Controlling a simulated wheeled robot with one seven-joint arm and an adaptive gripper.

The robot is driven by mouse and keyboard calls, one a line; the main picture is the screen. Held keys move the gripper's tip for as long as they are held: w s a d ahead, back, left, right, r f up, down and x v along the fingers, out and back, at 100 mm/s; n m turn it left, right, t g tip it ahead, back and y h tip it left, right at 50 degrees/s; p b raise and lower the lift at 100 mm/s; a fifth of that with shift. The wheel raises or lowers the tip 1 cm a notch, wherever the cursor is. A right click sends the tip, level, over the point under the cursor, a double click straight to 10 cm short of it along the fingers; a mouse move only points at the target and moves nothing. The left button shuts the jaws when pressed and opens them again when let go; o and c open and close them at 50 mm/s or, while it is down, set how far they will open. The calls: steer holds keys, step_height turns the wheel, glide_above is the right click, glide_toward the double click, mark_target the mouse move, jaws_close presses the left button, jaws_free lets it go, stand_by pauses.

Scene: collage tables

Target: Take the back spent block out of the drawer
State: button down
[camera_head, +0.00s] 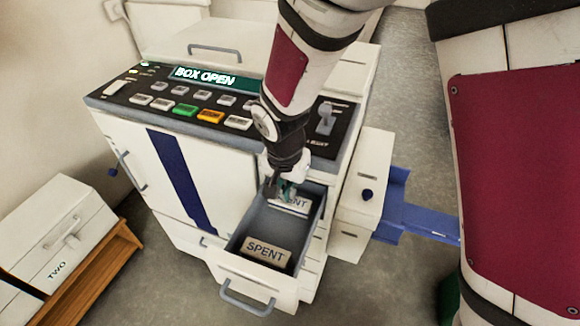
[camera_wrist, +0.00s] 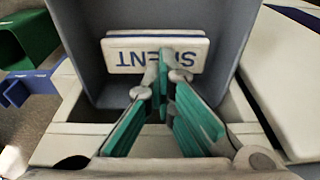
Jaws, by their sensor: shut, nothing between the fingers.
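The drawer (camera_head: 240,238) is pulled out of the white machine and holds two pale blocks marked SPENT. The back block (camera_head: 300,205) lies at the drawer's rear, its label partly hidden behind my gripper (camera_head: 288,193). The front block (camera_head: 267,252) lies near the drawer's front wall, clear of the gripper. In the wrist view one SPENT block (camera_wrist: 132,55), seemingly the back one, appears upside down. My gripper's green-padded fingers (camera_wrist: 164,72) are shut with nothing between them. Their tips overlap the block's label in the picture; I cannot tell whether they touch it.
The machine's panel (camera_head: 205,100) with the BOX OPEN display stands behind the drawer. A white box (camera_head: 361,185) and a blue tray (camera_head: 398,207) are to the drawer's right. A white case marked TWO (camera_head: 55,235) sits on a wooden stand at left.

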steer(key=shift+s+d+f, duration=0.1)
steer(key=shift+s+f, duration=0.1)
steer(key=shift+f, duration=0.05)
steer(key=s+p, duration=0.1)
steer(key=s, duration=0.1)
steer(key=s+a+p, duration=0.1)
steer(key=s, duration=0.1)
steer(key=shift+s+a, duration=0.2)
steer(key=shift+s, duration=0.05)
steer(key=shift+s+a+f, duration=0.1)
steer(key=shift+s+a, duration=0.1)
steer(key=shift+s, duration=0.3)
